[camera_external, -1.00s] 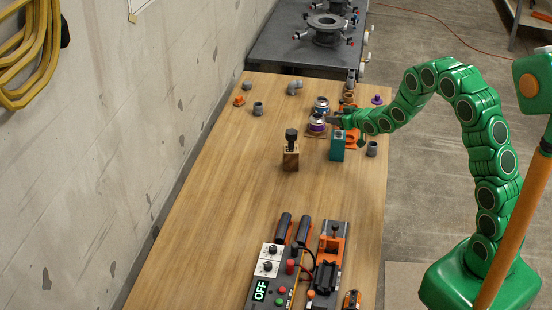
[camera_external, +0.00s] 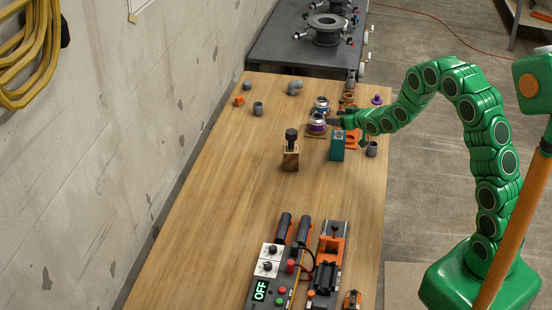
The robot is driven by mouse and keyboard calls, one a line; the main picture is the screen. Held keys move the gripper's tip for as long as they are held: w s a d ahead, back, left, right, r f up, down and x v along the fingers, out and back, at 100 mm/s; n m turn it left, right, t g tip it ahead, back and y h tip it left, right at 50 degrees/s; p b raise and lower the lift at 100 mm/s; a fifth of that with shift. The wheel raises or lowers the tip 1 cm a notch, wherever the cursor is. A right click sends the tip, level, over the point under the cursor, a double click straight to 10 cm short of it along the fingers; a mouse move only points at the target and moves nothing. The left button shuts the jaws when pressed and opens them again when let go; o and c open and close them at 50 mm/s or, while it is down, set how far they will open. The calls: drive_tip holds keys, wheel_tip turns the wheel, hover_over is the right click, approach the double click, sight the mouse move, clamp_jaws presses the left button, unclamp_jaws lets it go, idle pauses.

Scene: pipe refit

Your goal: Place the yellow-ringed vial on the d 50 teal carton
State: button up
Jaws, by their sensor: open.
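The teal carton (camera_external: 337,147) stands upright on the wooden table, toward its right side. I cannot make out a yellow ring on any vial in this view. My gripper (camera_external: 332,121) is low over the table, just behind the carton. It is open, with its tips close to a silver can with a purple band (camera_external: 317,123). I cannot tell whether the tips touch that can. A second silver can with a dark band (camera_external: 321,105) stands right behind it. My arm hides part of this area.
A wooden block with a black knob (camera_external: 291,152) stands left of the carton. A grey pipe piece (camera_external: 371,149) is at its right. Orange rings (camera_external: 349,98) lie behind my gripper. A control box reading OFF (camera_external: 262,288) is at the front. The table's left middle is clear.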

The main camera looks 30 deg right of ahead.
drive_tip(key=s+d+r+m+g+h, duration=0.1)
drive_tip(key=s+d+r+g, duration=0.15)
drive_tip(key=s, duration=0.75)
drive_tip(key=s+d+r+g+h, duration=0.1)
drive_tip(key=s+r+g, duration=0.2)
drive_tip(key=s, duration=0.8)
drive_tip(key=s+d+r+m+g+h, duration=0.1)
drive_tip(key=s+r+g, duration=0.15)
drive_tip(key=s, duration=0.75)
drive_tip(key=s+a+r+g, duration=0.2)
drive_tip(key=s+r+g, duration=0.1)
drive_tip(key=s, duration=1.1)
drive_tip(key=s+a+r+g, duration=0.2)
drive_tip(key=s+r+g, duration=0.1)
drive_tip(key=s, duration=1.1)
drive_tip(key=shift+s+a+r+g+y, duration=0.2)
drive_tip(key=shift+s+g+y, duration=0.1)
drive_tip(key=shift+g, duration=0.2)
